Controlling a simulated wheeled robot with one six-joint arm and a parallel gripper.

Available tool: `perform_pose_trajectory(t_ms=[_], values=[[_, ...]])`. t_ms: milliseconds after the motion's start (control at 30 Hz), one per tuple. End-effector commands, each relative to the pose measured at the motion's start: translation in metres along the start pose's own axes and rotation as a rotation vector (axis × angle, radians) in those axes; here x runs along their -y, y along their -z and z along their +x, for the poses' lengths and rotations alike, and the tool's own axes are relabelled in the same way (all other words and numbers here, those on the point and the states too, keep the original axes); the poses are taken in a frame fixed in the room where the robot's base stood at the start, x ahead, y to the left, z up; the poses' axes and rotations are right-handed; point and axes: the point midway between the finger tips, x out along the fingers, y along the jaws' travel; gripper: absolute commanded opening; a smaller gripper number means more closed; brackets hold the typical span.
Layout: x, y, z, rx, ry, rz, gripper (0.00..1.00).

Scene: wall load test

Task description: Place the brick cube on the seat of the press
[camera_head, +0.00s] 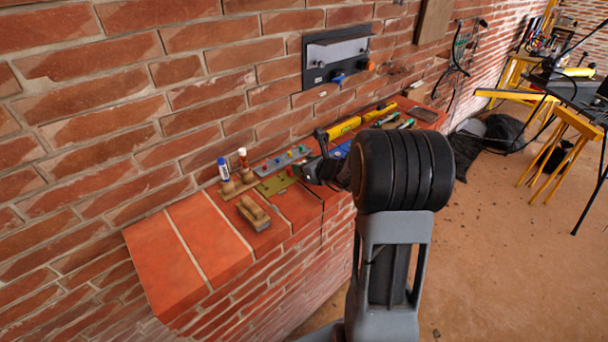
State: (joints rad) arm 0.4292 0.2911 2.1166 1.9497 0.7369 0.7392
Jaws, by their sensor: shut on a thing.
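My gripper (312,172) is the dark end of my arm, low over the brick ledge and partly hidden behind the large black joint of my arm. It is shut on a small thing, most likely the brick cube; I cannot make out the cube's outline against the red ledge. A dark panel (316,78) with a grey plate, a blue knob and an orange knob is mounted on the wall above the ledge. I cannot tell whether it belongs to the press, and no seat shows clearly.
The brick ledge (200,238) runs along the wall, with its near end clear. A wooden brush (253,213), a blue-capped bottle (225,170) and a yellow level (345,127) lie or stand on it. Yellow-legged tables (572,125) stand at right. The floor (520,260) is open.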

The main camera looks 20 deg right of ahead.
Motion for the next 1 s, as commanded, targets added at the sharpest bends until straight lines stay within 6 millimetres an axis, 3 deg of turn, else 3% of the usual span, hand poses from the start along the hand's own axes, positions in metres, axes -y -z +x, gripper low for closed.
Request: perform_pose_trajectory(t_ms=[200,500,967,1000], values=[[0.005,0.006,0.009,0.001,-0.001,0.001,0.20],[0.006,0.035,0.023,0.001,-0.001,0.000,0.20],[0.006,0.040,0.025,0.002,-0.001,-0.001,0.20],[0.006,0.039,0.025,0.001,-0.001,-0.001,0.50]])
